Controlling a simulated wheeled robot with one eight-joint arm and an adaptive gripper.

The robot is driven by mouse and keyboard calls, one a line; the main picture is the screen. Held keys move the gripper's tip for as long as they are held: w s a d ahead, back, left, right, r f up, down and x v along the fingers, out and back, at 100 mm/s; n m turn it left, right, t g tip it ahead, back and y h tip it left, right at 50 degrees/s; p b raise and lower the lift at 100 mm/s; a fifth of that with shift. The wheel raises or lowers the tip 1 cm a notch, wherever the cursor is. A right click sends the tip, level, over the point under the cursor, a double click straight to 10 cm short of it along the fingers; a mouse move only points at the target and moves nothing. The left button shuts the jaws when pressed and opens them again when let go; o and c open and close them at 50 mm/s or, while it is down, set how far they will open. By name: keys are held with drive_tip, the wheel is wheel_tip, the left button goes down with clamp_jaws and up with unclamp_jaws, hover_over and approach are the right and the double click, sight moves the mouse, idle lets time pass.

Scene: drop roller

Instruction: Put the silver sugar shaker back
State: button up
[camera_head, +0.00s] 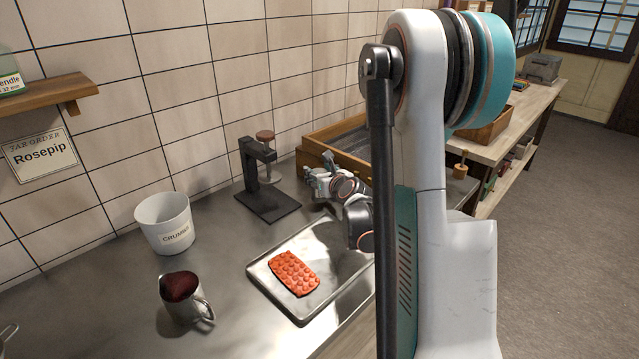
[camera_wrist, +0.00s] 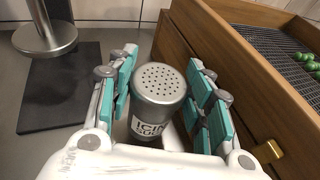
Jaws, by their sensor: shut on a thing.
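The silver sugar shaker (camera_wrist: 160,88) has a round, perforated top and a white label reading partly "ICIN". In the wrist view it stands between the teal finger pads of my gripper (camera_wrist: 160,76), which is shut on it. Its base is hidden by my gripper. In the head view my gripper (camera_head: 326,180) is low over the steel counter, between the black stand and the wooden box, and I cannot clearly make out the shaker there.
The black stand (camera_head: 266,205) is left of my gripper. The wooden mesh-topped box (camera_head: 316,158) is close behind; green pieces (camera_wrist: 309,62) lie on it. A metal tray (camera_head: 262,279) with an orange mould (camera_head: 294,273), a metal jug (camera_head: 184,305) and a crumbs bucket (camera_head: 163,222) stand nearer.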

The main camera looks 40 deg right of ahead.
drive_tip(key=shift+f, duration=1)
drive_tip(key=shift+f+b, duration=0.25)
drive_tip(key=shift+b, duration=0.15)
drive_tip(key=o, duration=1.1)
drive_tip(key=shift+r, duration=0.1)
drive_tip(key=shift+r+p, duration=0.25)
drive_tip(key=shift+p, duration=0.05)
drive_tip(key=p+v, duration=0.2)
drive_tip(key=v, duration=1)
drive_tip(key=shift+f+p, duration=0.15)
drive_tip(key=shift+p, duration=0.2)
